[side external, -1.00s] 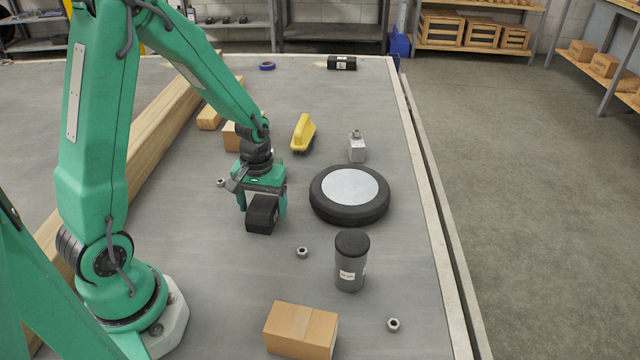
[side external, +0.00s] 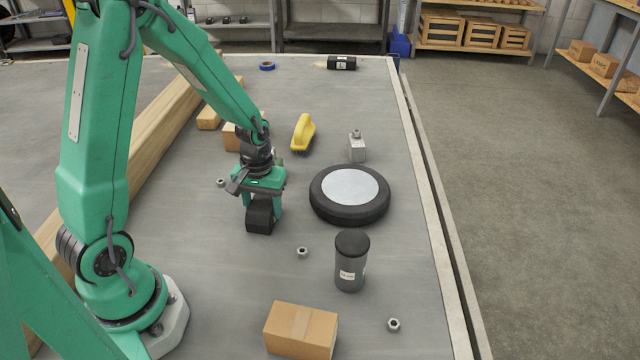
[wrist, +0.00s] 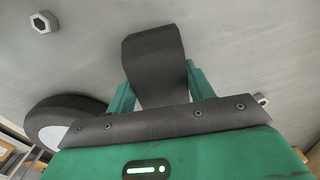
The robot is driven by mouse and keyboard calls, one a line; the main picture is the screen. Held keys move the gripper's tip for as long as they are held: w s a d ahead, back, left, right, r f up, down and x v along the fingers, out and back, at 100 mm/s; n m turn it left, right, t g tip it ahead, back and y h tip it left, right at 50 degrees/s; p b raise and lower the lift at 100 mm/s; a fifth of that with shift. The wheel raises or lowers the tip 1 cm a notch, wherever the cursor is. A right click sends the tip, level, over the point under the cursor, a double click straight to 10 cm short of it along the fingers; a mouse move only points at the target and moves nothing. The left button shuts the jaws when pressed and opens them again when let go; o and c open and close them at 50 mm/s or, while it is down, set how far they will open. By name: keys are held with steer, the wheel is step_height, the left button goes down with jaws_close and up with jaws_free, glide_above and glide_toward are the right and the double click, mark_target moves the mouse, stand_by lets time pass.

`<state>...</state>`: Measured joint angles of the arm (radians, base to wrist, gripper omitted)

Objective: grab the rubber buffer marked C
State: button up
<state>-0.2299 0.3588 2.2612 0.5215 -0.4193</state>
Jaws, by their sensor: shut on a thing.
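A black rubber buffer (side external: 260,216) is between the fingers of my gripper (side external: 264,205), which is shut on it. The block is low at the table surface; I cannot tell whether it touches it. In the wrist view the dark block (wrist: 154,62) sits between the two green fingers of my gripper (wrist: 158,85). No letter C shows on its visible faces. Another black block with a white label (side external: 342,63) lies at the far end of the table; its marking is too small to read with certainty.
A black wheel with a pale disc (side external: 350,190) lies right of my gripper. A dark canister (side external: 351,262), cardboard box (side external: 300,330), and nuts (side external: 302,252) are nearer the camera. Wooden beams (side external: 165,125) lie left.

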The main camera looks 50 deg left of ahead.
mark_target(263, 203)
steer(key=shift+r, duration=0.2)
steer(key=shift+r, duration=0.95)
step_height(263, 203, up, 2)
steer(key=shift+r, duration=0.1)
steer(key=s+d+r, duration=0.3)
steer(key=d+r, duration=0.3)
steer(key=d, duration=0.5)
steer(key=shift+s+r, duration=0.25)
steer(key=shift+w, duration=0.15)
